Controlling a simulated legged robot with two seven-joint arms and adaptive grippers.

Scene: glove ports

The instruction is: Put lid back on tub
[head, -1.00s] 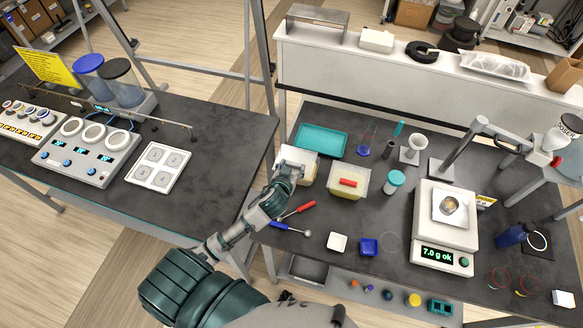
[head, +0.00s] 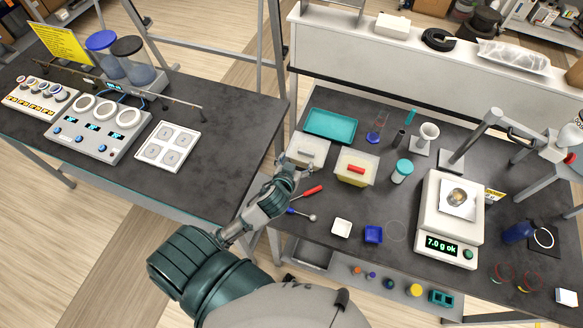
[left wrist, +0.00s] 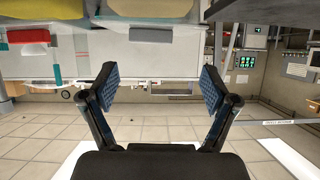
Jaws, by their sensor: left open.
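A pale tub (head: 354,180) with yellow showing in its side carries a white lid-like top with a red handle (head: 355,170). It stands near the left edge of the right-hand bench. Left of it is a second white box-shaped tub (head: 310,146) with a grey handle on top. I cannot tell whether either lid is fully seated. My left gripper (head: 300,170) is at the near side of the white tub, open and empty. In the left wrist view its fingers (left wrist: 162,85) are apart with nothing between them. My right gripper is not in view.
A teal tray (head: 330,124) lies behind the tubs. A teal-capped jar (head: 402,171) and a scale (head: 448,215) stand to the right.

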